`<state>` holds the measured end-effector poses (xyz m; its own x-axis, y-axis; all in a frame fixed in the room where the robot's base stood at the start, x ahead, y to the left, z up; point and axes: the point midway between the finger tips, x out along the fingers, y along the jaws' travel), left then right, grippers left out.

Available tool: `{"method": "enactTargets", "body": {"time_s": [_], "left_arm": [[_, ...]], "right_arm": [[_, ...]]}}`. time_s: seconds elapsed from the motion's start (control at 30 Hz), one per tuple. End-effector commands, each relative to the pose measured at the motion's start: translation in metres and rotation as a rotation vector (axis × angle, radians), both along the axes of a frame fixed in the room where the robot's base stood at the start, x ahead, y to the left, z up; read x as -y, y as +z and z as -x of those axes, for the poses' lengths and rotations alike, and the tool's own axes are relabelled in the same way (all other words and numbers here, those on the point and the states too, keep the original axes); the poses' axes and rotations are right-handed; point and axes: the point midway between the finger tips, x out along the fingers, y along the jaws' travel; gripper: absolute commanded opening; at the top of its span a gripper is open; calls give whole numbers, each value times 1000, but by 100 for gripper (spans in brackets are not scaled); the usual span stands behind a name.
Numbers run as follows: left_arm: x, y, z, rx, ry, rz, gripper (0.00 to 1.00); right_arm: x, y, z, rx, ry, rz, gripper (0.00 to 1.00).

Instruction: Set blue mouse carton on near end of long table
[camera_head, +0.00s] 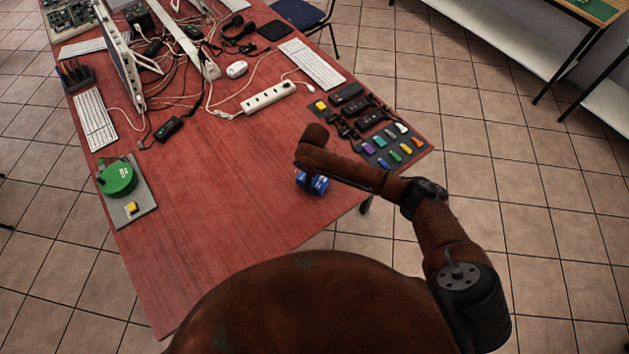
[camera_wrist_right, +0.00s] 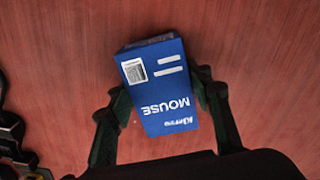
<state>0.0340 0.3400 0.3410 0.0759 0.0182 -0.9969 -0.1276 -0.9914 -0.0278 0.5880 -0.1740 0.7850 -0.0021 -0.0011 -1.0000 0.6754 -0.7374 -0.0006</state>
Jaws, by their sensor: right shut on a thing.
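The blue mouse carton (camera_wrist_right: 160,85) is a small box with white "MOUSE" lettering and a barcode label. It sits between the two fingers of my right gripper (camera_wrist_right: 165,105), which is shut on it. In the head view the carton (camera_head: 318,184) shows below the right gripper (camera_head: 311,178), over the right edge area of the near end of the long red table (camera_head: 200,220). I cannot tell whether the carton touches the table top. My left gripper is not in view.
A grey mat with a green round device (camera_head: 118,178) lies at the left edge. A tray of coloured pieces (camera_head: 392,150) and black adapters lie at the right corner. Cables, a power strip (camera_head: 268,97) and keyboards crowd the far part. The near table middle is clear.

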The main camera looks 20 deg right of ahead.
Motion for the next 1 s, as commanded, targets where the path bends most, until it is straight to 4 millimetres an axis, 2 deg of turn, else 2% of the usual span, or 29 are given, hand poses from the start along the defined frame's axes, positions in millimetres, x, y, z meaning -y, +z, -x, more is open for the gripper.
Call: {"method": "enactTargets", "body": {"time_s": [0.27,0.3,0.53,0.87,1.0], "left_arm": [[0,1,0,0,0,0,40],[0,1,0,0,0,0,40],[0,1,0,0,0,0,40],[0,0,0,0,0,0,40],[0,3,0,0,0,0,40]], "right_arm": [[-1,-2,0,1,0,-1,20],[-1,-3,0,1,0,-1,47],[0,-2,0,1,0,-1,63],[0,0,-1,2,0,-1,64],[0,16,-1,4,1,-1,64]]}}
